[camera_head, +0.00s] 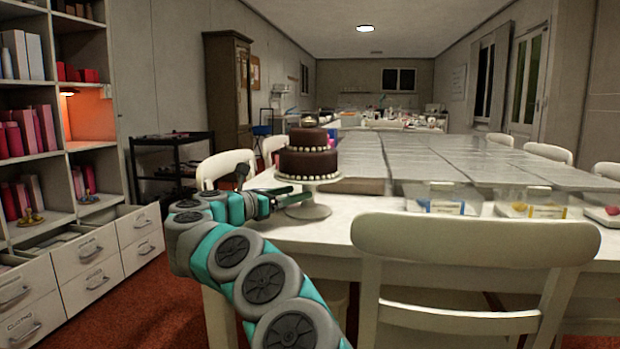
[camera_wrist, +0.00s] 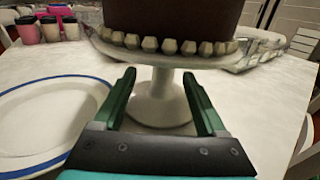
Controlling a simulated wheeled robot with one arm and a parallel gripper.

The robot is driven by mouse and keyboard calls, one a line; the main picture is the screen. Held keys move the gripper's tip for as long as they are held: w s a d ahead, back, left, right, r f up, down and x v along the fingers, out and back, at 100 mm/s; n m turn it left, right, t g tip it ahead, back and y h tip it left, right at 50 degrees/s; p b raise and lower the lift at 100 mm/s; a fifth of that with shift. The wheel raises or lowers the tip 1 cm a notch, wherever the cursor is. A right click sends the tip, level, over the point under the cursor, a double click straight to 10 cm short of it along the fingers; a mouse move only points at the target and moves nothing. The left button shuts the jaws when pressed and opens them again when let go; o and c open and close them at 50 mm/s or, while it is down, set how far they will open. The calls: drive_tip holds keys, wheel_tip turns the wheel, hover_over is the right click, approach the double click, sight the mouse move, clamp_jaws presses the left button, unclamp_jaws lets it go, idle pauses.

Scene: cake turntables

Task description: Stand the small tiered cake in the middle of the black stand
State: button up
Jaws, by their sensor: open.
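The small tiered cake (camera_head: 308,160) is dark brown with pale beads around its tiers. It stands upright on a white pedestal stand (camera_head: 309,212) at the near left of the table. In the wrist view the cake's lower part (camera_wrist: 172,18) fills the top, on the white stand's plate and stem (camera_wrist: 158,105). My gripper (camera_wrist: 158,75) is open, its green fingers on either side of the stem, below the plate; contact cannot be told. In the head view my gripper (camera_head: 287,194) reaches the stand from the left. I cannot identify a black stand in either view.
A white plate with a blue rim (camera_wrist: 42,165) lies left of the stand. A dark flat thing (camera_head: 358,187) lies behind it. Clear boxes (camera_head: 442,200) line the table to the right. A white chair (camera_head: 475,238) stands in front. Jars (camera_wrist: 50,30) stand at far left.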

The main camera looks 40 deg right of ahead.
sight(303, 189)
drive_tip(key=d, duration=0.5)
drive_tip(key=shift+s+d+r, duration=0.1)
drive_tip(key=shift+r, duration=0.15)
clamp_jaws()
idle(0.4)
idle(0.8)
